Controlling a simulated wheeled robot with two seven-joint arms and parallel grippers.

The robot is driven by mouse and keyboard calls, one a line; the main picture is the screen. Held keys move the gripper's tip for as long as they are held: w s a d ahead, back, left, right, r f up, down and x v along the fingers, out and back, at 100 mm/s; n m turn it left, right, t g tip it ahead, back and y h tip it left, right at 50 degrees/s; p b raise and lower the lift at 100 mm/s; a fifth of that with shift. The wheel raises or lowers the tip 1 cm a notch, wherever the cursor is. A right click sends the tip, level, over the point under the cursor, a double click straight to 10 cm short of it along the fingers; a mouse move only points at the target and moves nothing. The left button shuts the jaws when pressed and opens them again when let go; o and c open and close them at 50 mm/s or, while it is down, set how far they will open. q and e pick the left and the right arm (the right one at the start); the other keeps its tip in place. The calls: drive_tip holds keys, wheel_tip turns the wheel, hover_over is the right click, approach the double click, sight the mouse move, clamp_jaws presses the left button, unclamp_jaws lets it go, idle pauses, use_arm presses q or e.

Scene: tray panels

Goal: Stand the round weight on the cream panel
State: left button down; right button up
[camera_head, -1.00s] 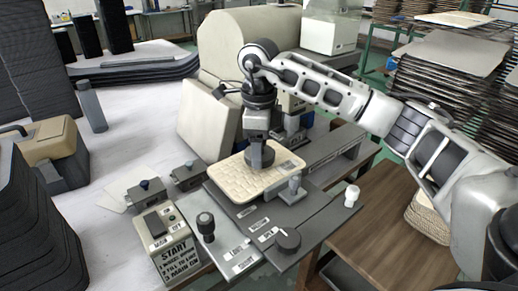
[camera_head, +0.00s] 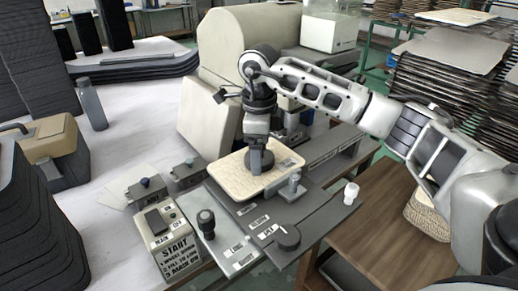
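The round weight (camera_head: 261,160) is a dark grey disc-like piece standing upright on the cream panel. The cream panel (camera_head: 236,182) is a pale textured rectangle with rounded corners, lying flat on the dark fixture plate. My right gripper (camera_head: 257,141) comes down from above at the end of the arm from the right. It is over the weight and appears shut on its upper part; the fingertips are small and partly hidden. The weight's base seems to touch the panel. My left gripper is not in view.
A small grey post (camera_head: 294,186) stands at the panel's right edge. A black knob (camera_head: 288,237), a white knob (camera_head: 351,193) and a START box (camera_head: 168,240) are around the fixture. A large cream machine (camera_head: 240,50) stands behind. The white table at left has free room.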

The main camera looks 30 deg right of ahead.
wheel_tip(320, 180, up, 12)
idle(0.3)
idle(0.5)
